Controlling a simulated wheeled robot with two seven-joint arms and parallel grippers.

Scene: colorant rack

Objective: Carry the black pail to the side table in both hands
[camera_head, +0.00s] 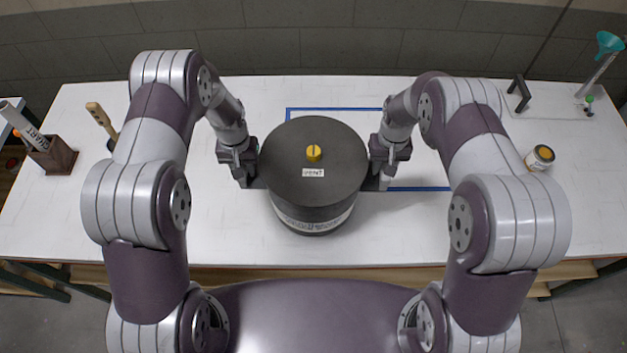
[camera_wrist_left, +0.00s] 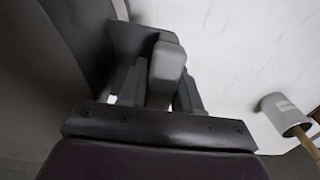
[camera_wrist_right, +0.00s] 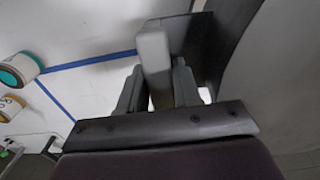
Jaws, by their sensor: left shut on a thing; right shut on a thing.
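The black pail (camera_head: 330,143) is upright over the white table (camera_head: 235,105), in the middle of the head view. Its lid has a yellow cap (camera_head: 314,153) and a label reading VENT, and a pale label band runs round its side. My left gripper (camera_head: 252,178) is shut on the lug at the pail's left side, also seen in the left wrist view (camera_wrist_left: 165,72). My right gripper (camera_head: 376,178) is shut on the right lug, also seen in the right wrist view (camera_wrist_right: 155,60). I cannot tell whether the pail's base touches the table.
A blue outline (camera_head: 420,189) on the tabletop lies partly behind the pail. A brown holder (camera_head: 52,160) and a wooden-handled tool (camera_head: 100,118) are at left.

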